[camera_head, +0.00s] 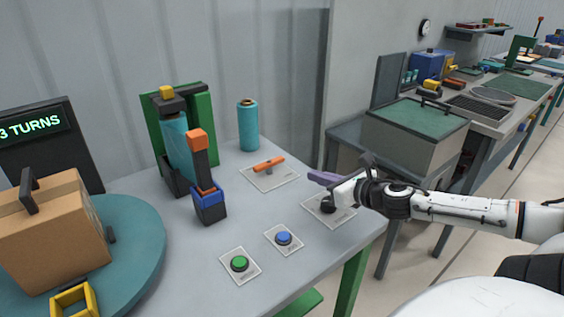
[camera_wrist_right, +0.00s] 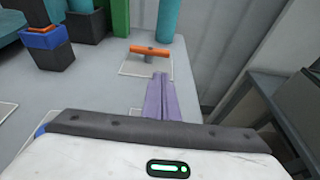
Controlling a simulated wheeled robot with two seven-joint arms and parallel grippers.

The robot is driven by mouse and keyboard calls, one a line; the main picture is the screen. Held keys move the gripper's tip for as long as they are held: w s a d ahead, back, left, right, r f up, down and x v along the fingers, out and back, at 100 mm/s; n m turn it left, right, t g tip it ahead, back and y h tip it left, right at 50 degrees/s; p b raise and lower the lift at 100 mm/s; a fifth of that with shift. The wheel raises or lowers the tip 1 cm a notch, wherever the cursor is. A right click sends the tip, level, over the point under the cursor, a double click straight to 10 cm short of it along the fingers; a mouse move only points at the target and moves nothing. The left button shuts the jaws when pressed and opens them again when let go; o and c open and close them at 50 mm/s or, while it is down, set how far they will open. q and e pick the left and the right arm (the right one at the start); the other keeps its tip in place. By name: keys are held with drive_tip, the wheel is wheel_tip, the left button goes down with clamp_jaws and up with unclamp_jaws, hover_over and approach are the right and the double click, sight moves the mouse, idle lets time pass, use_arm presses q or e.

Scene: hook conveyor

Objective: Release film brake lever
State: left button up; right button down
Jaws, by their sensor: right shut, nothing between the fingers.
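An orange lever (camera_head: 268,163) sits on a short post over a white plate at the back right of the grey table; it also shows in the right wrist view (camera_wrist_right: 150,50). My right gripper (camera_head: 313,176) has its purple fingers shut with nothing between them. They point toward the lever, apart from it, to its right in the head view. In the right wrist view the fingertips (camera_wrist_right: 160,77) are just below the lever. A dark knob on another white plate (camera_head: 342,219) is partly hidden under my right gripper. My left gripper is not in view.
A teal film roll (camera_head: 248,126) stands behind the lever. A film holder with an orange top (camera_head: 198,140) is to the left. Green (camera_head: 239,263) and blue (camera_head: 283,238) buttons are in front. A box (camera_head: 55,235) sits on a turntable (camera_head: 140,240). A "3 TURNS" display (camera_head: 35,128) stands behind.

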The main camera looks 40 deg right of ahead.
drive_tip(key=shift+w+f+b, duration=0.15)
drive_tip(key=shift+w+b, duration=0.15)
drive_tip(key=b, duration=0.4)
approach(279, 162)
drive_tip(key=s, duration=0.2)
drive_tip(key=shift+s+a+f, duration=0.2)
drive_tip(key=shift+s, duration=0.1)
drive_tip(key=shift+w, duration=0.55)
drive_tip(key=shift+w+d+f, duration=0.15)
drive_tip(key=shift+w+f, duration=0.05)
drive_tip(key=shift+w, duration=0.55)
drive_tip(key=shift+x, duration=0.85)
drive_tip(key=shift+w+d+p, duration=0.2)
drive_tip(key=shift+w+p, duration=0.4)
drive_tip(key=shift+w, duration=0.75)
drive_tip(key=shift+x, duration=0.75)
